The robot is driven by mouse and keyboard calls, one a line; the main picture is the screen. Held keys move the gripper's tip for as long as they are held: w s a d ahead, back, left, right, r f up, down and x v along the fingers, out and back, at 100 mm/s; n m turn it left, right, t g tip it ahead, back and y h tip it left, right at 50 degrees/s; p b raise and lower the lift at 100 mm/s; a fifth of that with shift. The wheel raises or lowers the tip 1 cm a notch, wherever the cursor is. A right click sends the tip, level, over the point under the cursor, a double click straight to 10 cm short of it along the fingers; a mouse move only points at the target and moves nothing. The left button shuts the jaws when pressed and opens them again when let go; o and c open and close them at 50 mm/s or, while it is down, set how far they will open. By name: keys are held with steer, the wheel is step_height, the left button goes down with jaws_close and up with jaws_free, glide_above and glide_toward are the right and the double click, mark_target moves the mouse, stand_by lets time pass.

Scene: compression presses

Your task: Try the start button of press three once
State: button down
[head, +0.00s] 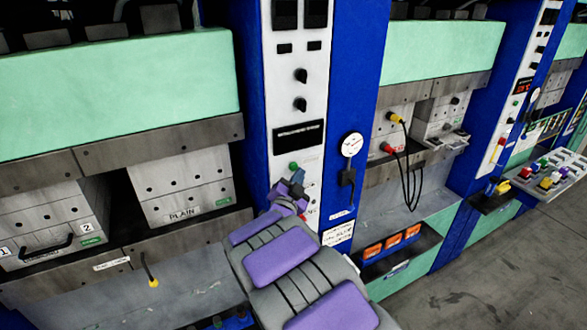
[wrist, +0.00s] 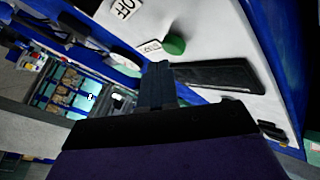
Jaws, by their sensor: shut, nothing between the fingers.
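A green round button (head: 293,166) sits low on the white control panel (head: 298,65) of the blue press column, below two black knobs. It also shows in the wrist view (wrist: 174,44), beside a small label. My gripper (head: 297,178) is shut and empty, its blue-grey fingers close to the panel just below the button. In the wrist view my fingertips (wrist: 160,68) overlap the panel next to the button. A small gap seems to lie between them, but I cannot tell if they touch. No press number is readable on this panel.
A pressure gauge (head: 352,144) and a black handle (head: 347,186) are right of the panel. A PLAIN mould block (head: 185,190) is at left. Orange boxes (head: 390,244) lie in a tray at right. A cart with colourful parts (head: 553,178) stands far right over open floor.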

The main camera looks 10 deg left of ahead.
steer(key=shift+w+a, duration=0.1)
steer(key=shift+w, duration=0.05)
stand_by(0.6)
steer(key=shift+w+a+r, duration=0.1)
steer(key=shift+w, duration=0.05)
